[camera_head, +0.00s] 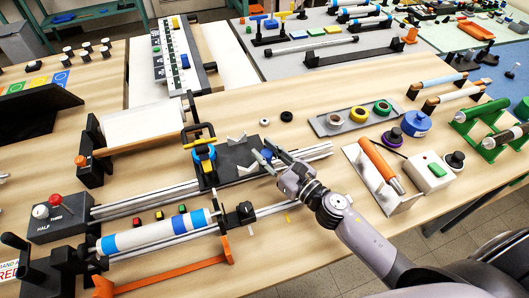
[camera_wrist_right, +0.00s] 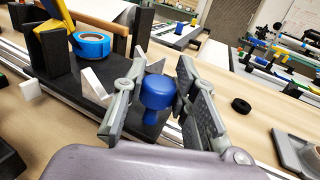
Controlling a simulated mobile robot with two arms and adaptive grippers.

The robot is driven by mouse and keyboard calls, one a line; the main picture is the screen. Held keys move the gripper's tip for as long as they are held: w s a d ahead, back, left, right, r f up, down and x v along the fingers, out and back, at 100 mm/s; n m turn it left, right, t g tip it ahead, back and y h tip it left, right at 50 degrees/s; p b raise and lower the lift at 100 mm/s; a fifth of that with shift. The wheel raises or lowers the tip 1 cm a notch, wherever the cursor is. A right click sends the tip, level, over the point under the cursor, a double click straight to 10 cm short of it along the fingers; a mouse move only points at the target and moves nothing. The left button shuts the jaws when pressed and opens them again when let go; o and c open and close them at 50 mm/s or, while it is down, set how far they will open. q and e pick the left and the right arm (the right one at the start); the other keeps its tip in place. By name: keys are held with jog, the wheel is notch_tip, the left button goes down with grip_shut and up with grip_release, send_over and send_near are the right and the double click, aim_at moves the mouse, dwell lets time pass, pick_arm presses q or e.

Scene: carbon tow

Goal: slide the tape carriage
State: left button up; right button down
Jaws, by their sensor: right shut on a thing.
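The tape carriage is a dark plate (camera_head: 232,157) on two silver rails (camera_head: 135,203). A blue tape roll (camera_head: 204,153) stands at its left end, with a yellow part above it. The roll also shows in the wrist view (camera_wrist_right: 92,43), beside white angled pieces. My right gripper (camera_head: 267,155) is at the carriage's right end. In the wrist view its fingers are on both sides of a blue knob (camera_wrist_right: 158,92) on the carriage, shut on it. The head view mostly hides the knob. My left gripper is not in view.
A white tube with blue bands (camera_head: 155,232) lies in front of the rails. A control box (camera_head: 58,215) with a red button stands at the rails' left end. A tray of tape rolls (camera_head: 352,117) and a stand with an orange-handled tool (camera_head: 380,162) are to the right.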

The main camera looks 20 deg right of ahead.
jog(key=d+b, duration=0.1)
jog(key=d, duration=0.1)
jog(key=d+b, duration=0.1)
jog(key=d, duration=0.4)
jog(key=shift+w+d+f+b, duration=0.1)
jog(key=shift+d+f+b, duration=0.15)
jog(key=shift+b, duration=0.15)
jog(key=shift+d+r, duration=0.2)
jog(key=shift+d, duration=0.3)
jog(key=c, duration=1.3)
grip_release()
jog(key=v, duration=1.2)
jog(key=shift+r, duration=0.1)
jog(key=shift+r, duration=0.1)
